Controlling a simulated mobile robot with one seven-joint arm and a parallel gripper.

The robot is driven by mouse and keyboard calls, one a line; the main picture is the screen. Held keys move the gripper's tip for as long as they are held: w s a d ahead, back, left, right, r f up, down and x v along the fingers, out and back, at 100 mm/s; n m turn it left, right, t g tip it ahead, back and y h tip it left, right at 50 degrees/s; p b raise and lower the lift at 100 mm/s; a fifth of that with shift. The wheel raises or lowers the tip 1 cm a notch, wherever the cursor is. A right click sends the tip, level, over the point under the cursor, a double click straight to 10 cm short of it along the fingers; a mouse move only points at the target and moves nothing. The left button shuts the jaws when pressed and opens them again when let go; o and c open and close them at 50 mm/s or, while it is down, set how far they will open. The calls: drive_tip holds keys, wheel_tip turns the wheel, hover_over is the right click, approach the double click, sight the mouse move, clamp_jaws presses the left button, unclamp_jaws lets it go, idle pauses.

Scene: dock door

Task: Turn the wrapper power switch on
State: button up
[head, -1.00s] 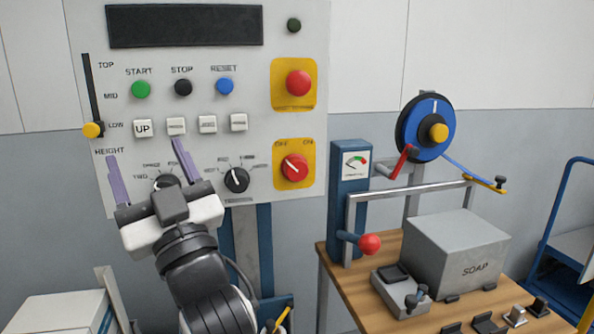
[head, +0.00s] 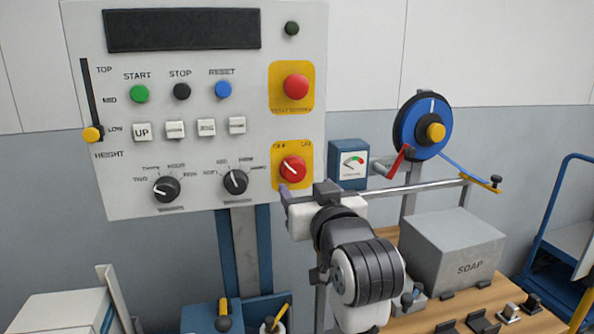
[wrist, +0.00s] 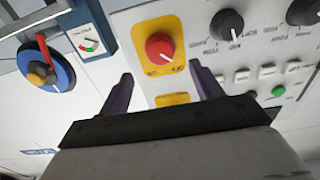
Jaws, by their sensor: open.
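The wrapper power switch is a red rotary knob (head: 292,169) on a yellow plate marked OFF and ON, low on the right of the grey control panel. Its white pointer line is tilted to the upper left, toward OFF. My gripper (head: 298,192) is open and empty, just below and in front of the knob in the head view; one purple finger shows and the other is mostly hidden. In the wrist view, which is upside down, the red knob (wrist: 160,47) lies between and beyond the two spread fingertips (wrist: 161,72). I see no contact.
A red push button (head: 296,87) on its own yellow plate sits above the switch. Two black dials (head: 235,182) are to its left. A blue gauge box (head: 348,165), a metal bar and a blue reel (head: 421,126) stand to the right, above a bench with a grey SOAP box (head: 452,250).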

sight(296, 173)
drive_tip(key=p+x, duration=0.1)
drive_tip(key=x, duration=0.7)
drive_tip(key=shift+c, duration=0.4)
drive_tip(key=c, duration=0.9)
